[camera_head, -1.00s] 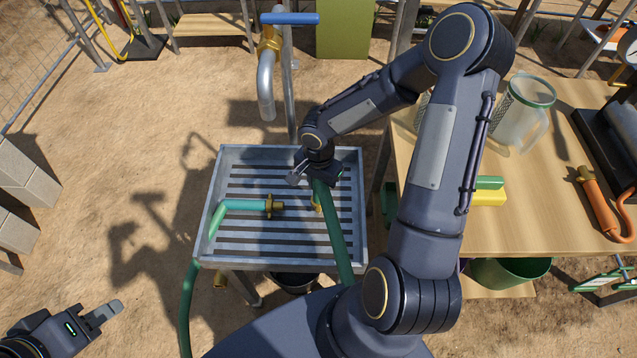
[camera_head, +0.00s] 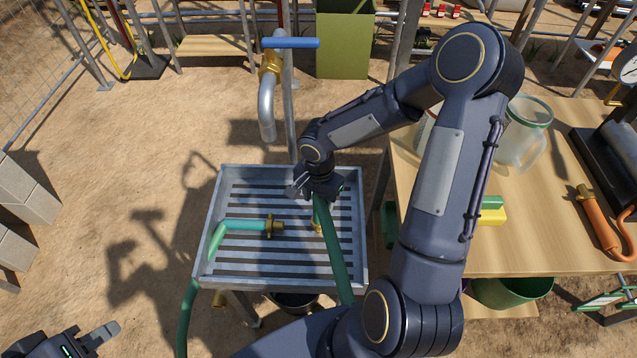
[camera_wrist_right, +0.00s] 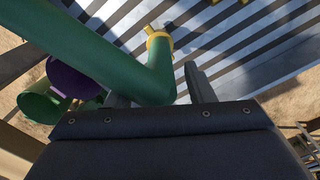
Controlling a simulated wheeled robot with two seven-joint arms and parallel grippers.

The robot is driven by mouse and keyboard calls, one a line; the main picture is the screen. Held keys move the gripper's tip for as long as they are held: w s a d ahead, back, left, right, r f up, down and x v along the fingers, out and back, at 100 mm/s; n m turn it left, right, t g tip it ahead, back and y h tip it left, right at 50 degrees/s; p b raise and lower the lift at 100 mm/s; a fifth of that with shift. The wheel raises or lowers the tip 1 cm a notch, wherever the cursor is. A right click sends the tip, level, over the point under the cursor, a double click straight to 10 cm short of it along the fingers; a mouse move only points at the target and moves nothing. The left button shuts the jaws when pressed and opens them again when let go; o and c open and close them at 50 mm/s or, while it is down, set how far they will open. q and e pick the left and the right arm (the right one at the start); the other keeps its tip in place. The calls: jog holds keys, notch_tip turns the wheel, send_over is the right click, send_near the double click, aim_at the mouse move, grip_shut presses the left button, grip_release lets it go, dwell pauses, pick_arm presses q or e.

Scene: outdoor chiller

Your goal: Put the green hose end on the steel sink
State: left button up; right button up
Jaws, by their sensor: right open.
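The steel sink (camera_head: 212,250) has a slatted top and stands in the middle. A teal-green hose (camera_head: 240,225) bends over its left rim, and its brass end (camera_head: 274,227) lies over the slats. A darker green hose (camera_head: 334,250) crosses the front right of the sink; its brass fitting (camera_head: 317,224) is over the slats. I cannot tell whether it touches them. My right gripper (camera_head: 298,188) is open above the sink. In the right wrist view this hose (camera_wrist_right: 152,82) bends between or just beyond the spread fingers. My left gripper (camera_head: 105,335) is at the lower left, its jaw unclear.
A tap (camera_head: 268,100) with a blue handle (camera_head: 291,43) rises behind the sink. A wooden table (camera_head: 545,235) at the right bears a clear jug (camera_head: 525,135), a yellow-green block (camera_head: 491,212) and an orange-handled tool (camera_head: 597,220). Open sandy ground lies left.

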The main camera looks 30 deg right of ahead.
notch_tip(320, 180, up, 9)
jog(key=shift+f, duration=0.1)
jog(key=s+a+r+n+t+y, duration=0.2)
jog(key=s+r+n, duration=0.3)
jog(key=s, duration=0.3)
jog(key=s+a+r+n+t+y, duration=0.1)
jog(key=s+a+r+n+t, duration=0.1)
jog(key=s+r+n, duration=0.4)
jog(key=s+t, duration=0.1)
jog(key=s, duration=0.2)
jog(key=shift+a+t+y, duration=0.15)
jog(key=shift+t+y, duration=0.15)
jog(key=shift+y, duration=0.1)
jog(key=shift+r, duration=0.1)
